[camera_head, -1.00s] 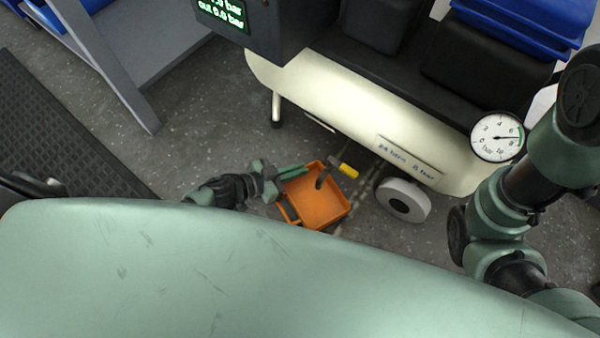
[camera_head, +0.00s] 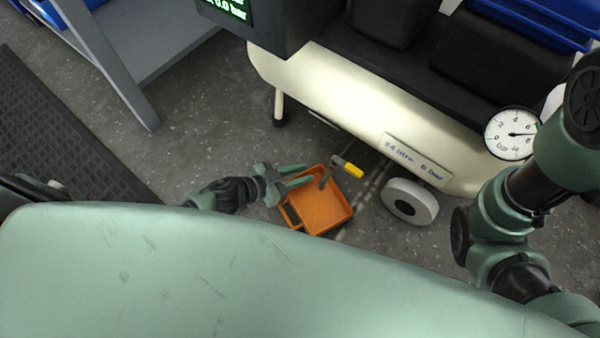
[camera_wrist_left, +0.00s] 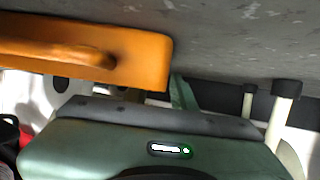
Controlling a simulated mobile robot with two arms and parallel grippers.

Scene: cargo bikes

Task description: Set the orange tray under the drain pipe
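The orange tray (camera_head: 328,218) lies on the floor in the head view, beside the compressor's white wheel. The grey drain pipe (camera_head: 326,179), with a yellow lever (camera_head: 353,171), comes down over the tray's upper part. My left gripper (camera_head: 308,174) is at the tray's upper left edge, its two green fingers spread apart with nothing seen held between them. The tray's handle (camera_head: 290,215) sticks out at its left, below the fingers. In the left wrist view, the tray (camera_wrist_left: 140,60) fills the upper left, close to the gripper. My right gripper is out of view.
The cream compressor tank (camera_head: 340,95) stands above and behind the tray, with a leg (camera_head: 279,105), a white wheel (camera_head: 425,203) and a pressure gauge (camera_head: 511,133). A grey-blue frame (camera_head: 120,75) and a black mat (camera_head: 60,135) are at left. Floor between is clear.

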